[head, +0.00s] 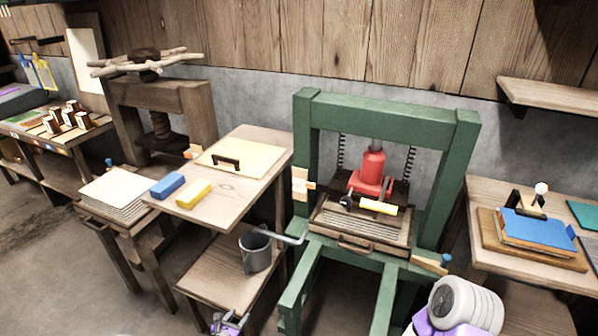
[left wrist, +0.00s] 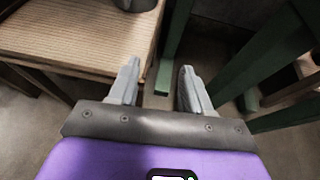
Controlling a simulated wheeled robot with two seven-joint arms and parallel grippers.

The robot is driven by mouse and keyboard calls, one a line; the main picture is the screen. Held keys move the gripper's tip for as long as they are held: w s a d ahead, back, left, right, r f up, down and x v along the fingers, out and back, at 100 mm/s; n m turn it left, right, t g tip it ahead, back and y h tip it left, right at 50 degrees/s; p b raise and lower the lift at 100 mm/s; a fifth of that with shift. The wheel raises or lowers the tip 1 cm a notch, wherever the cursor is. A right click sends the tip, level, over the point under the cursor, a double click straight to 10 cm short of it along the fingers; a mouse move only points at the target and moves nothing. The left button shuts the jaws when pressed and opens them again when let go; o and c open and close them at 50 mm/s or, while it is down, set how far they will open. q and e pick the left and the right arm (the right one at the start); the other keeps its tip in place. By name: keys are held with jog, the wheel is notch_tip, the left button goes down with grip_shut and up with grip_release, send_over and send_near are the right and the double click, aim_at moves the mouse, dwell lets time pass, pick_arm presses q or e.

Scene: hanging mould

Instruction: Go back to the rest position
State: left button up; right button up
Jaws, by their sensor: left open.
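My left gripper (head: 228,325) shows at the bottom edge of the head view, in front of the low wooden shelf with the metal pot. In the left wrist view its two grey fingers (left wrist: 157,88) are spread apart with nothing between them. Bare floor and a green press leg show beyond the fingertips. My right arm, grey and purple, shows at the lower right of the head view, in front of the green press. Its gripper does not show in either view.
The green press (head: 304,140) holds a red jack (head: 372,166) above a ribbed tray. A wooden table (head: 262,150) carries a blue block (head: 168,186), a yellow block (head: 194,194) and a board. A metal pot (head: 254,254) stands on the low shelf (head: 215,277). Floor at lower left is clear.

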pick_arm(q)
jog(key=s+d+r+m+g+h+p, duration=0.2)
jog(key=s+d+m+g+h, duration=0.4)
jog(key=s+d+m+g, duration=0.7)
jog(key=s+r+m+y+p, duration=0.1)
jog(key=s+r+m+y, duration=0.2)
jog(key=s+m, duration=0.5)
jog(key=s+r+m+y+p, duration=0.1)
jog(key=s+r+m, duration=0.3)
jog(key=s+m, duration=0.4)
jog(key=shift+s+a+r+m+t+y, duration=0.35)
jog(key=shift+s+a+m+t+y, duration=0.15)
jog(key=shift+y, duration=0.4)
pick_arm(e)
jog(key=r, duration=0.1)
jog(key=w+r, duration=0.1)
jog(key=r, duration=0.2)
jog(key=shift+w+r, duration=0.1)
jog(key=shift+w, duration=0.15)
